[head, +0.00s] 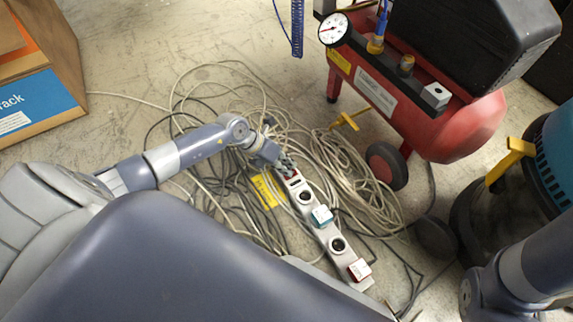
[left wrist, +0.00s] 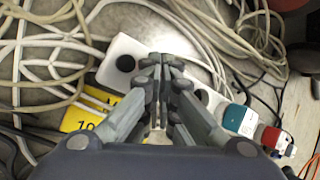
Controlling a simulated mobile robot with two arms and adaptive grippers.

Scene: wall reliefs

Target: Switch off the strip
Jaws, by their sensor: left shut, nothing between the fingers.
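A light grey power strip (head: 318,229) lies at a slant on the floor among tangled cables. My left gripper (head: 287,165) is shut and empty right at that end. In the left wrist view, the shut fingers (left wrist: 160,68) lie across the strip (left wrist: 112,48) and hide part of it, including any switch there. Whether they touch it I cannot tell. My right gripper is out of view.
Loose cables (head: 340,170) surround the strip, with a yellow tag (head: 266,190) beside it. A red compressor (head: 440,120) stands at upper right, a teal and black machine (head: 520,190) at right, and a cardboard box (head: 35,85) at upper left. Floor is bare at top centre.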

